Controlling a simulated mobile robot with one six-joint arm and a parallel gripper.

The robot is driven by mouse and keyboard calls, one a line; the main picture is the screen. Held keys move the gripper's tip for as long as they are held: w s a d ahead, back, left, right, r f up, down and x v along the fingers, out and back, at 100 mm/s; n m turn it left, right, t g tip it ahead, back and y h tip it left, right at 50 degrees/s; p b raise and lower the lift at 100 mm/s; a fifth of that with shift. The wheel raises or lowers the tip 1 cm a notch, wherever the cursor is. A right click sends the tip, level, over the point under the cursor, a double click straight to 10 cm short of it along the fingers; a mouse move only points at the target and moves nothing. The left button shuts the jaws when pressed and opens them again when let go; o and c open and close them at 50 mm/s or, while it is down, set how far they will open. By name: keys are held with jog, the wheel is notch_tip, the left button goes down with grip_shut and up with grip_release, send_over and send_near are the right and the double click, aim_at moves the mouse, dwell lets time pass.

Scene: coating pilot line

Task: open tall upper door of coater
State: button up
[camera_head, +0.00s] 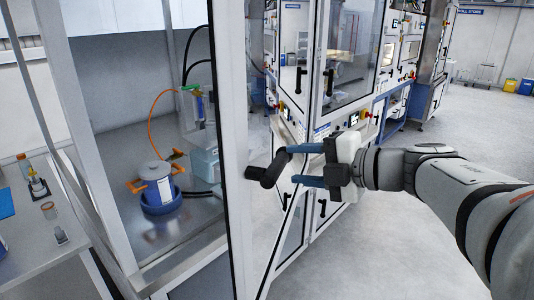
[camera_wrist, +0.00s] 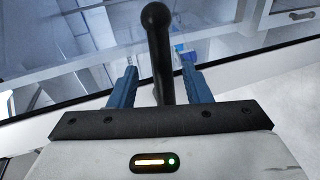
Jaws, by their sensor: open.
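The tall glazed door (camera_head: 237,120) has a white frame with a black edge. It stands swung out from the coater, whose lit interior shows to its left. Its black bar handle (camera_head: 268,170) sticks out toward my arm. My gripper (camera_head: 305,165) is open, with its two blue fingers reaching toward the handle from the right. In the wrist view the black handle (camera_wrist: 158,50) stands upright between the two blue fingers (camera_wrist: 158,85), with a gap on each side. Whether a finger touches it in depth I cannot tell.
Inside the coater stand a blue-and-white pot (camera_head: 158,185) with orange clamps and an orange hose. A side bench (camera_head: 35,240) with small items lies at left. More cabinets (camera_head: 345,60) line the back. Grey floor (camera_head: 400,240) is free at right.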

jog(key=shift+v, duration=1.25)
